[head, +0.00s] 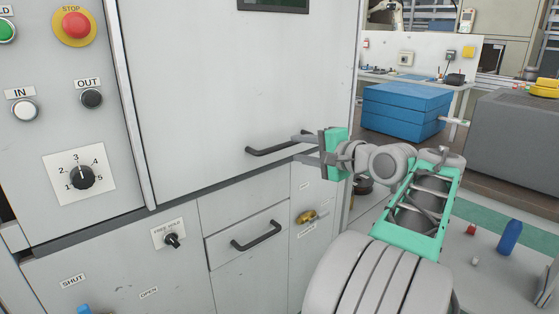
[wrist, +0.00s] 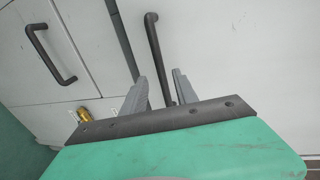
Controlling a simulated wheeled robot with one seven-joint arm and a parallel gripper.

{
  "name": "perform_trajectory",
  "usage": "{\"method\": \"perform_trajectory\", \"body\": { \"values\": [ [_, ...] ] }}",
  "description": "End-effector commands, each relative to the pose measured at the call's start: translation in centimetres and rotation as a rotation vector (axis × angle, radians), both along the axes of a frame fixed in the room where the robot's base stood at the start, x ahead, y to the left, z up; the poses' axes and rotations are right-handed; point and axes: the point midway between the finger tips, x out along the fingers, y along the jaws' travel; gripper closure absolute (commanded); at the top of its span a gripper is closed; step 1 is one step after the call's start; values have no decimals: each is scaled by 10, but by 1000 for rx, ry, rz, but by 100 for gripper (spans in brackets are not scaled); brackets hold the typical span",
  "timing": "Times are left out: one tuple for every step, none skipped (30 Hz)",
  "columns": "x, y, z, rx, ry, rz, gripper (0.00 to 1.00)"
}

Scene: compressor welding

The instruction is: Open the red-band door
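A large pale door (head: 235,85) fills the upper cabinet front, with a dark bar handle (head: 268,150) near its lower edge. I see no red band on it in these views. My gripper (head: 297,147) is at the right end of this handle, with its two grey fingers apart. In the wrist view my gripper (wrist: 156,73) is open, and the handle (wrist: 155,45) runs into the gap between the fingers. I cannot tell whether either finger touches it.
Below are a drawer with a dark handle (head: 256,236), a brass latch (head: 306,217) and a black rotary switch (head: 172,240). A control panel (head: 65,140) is on the left. Blue boxes (head: 405,110) and a grey block (head: 515,140) stand to the right.

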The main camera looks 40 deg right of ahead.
Motion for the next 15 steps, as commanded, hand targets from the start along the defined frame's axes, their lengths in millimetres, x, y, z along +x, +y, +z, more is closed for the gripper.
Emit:
{"method": "perform_trajectory", "body": {
  "values": [
    [11,5,-3,-1,0,10,65],
    [18,6,-4,-1,0,14,65],
    [27,7,-6,-1,1,15,65],
    [34,8,-8,-1,1,17,65],
    [40,9,-9,-1,1,16,65],
    [47,10,-10,-3,1,18,65],
    [52,9,-11,-2,2,17,65],
    [56,9,-12,-2,2,17,65],
    [61,9,-13,-2,2,16,65],
    [63,9,-13,-2,2,14,65],
    [65,9,-13,-2,2,14,65],
    [67,9,-12,-4,2,13,65],
    [67,8,-12,-3,2,13,65],
    [68,8,-12,-3,2,12,65],
    [67,8,-12,-3,2,11,65]
  ]
}}
